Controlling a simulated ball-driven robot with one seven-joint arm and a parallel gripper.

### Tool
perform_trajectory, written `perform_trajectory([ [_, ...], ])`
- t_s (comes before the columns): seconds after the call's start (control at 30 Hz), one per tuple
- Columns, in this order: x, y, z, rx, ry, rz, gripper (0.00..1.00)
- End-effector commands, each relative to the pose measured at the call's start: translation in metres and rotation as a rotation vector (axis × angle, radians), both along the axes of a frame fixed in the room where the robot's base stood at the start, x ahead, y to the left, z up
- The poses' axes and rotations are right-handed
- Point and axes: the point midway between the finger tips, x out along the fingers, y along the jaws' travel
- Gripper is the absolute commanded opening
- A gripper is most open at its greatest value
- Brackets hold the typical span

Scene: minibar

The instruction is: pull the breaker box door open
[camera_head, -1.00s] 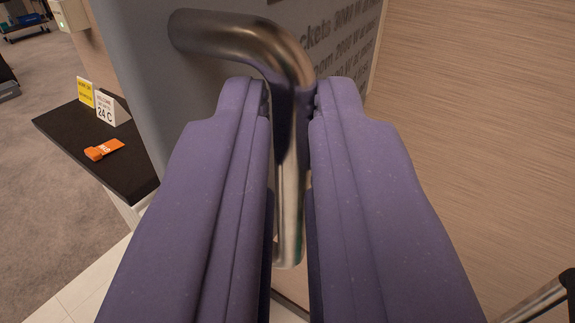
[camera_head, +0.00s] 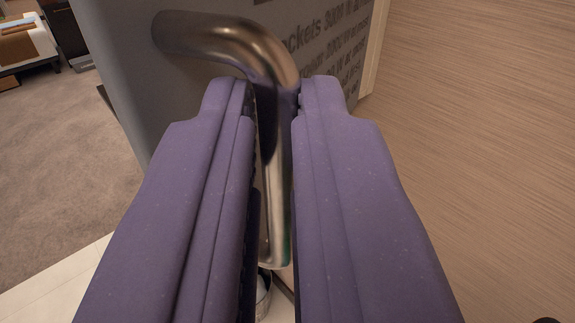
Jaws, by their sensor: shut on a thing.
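The breaker box door (camera_head: 185,85) is a grey panel with dark printed text on its right part. A shiny metal bar handle (camera_head: 225,38) stands out from it, bends and runs down between my fingers. My gripper (camera_head: 273,100) has two purple fingers, one on each side of the handle, and is shut on it. The fingers hide part of the handle and much of the door's lower part. The inside of the box is not visible.
A wood-grain surface (camera_head: 470,140) fills the right side. Grey carpet (camera_head: 70,170) and a pale tiled strip (camera_head: 60,290) lie at the left. Furniture (camera_head: 30,45) stands at the far upper left. A small round object (camera_head: 263,290) shows below the handle.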

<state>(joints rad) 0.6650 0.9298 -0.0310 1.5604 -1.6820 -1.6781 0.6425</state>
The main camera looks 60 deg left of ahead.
Motion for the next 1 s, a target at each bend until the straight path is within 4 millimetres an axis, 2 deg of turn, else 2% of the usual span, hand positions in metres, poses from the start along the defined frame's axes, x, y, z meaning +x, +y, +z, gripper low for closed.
perform_trajectory([
  [0.03,0.004,0.006,0.009,0.01,-0.019,0.009,0.0],
  [0.2,0.004,0.006,0.01,0.01,-0.019,0.009,0.0],
  [0.23,0.004,0.006,0.01,0.009,-0.019,0.009,0.17],
  [0.3,0.004,0.006,0.009,0.009,-0.019,0.009,0.33],
  [0.33,0.004,0.006,0.009,0.01,-0.019,0.008,0.38],
  [0.77,0.001,0.0,0.007,0.008,-0.015,0.003,0.38],
  [1.0,-0.019,-0.037,0.005,0.006,-0.012,0.002,0.38],
])
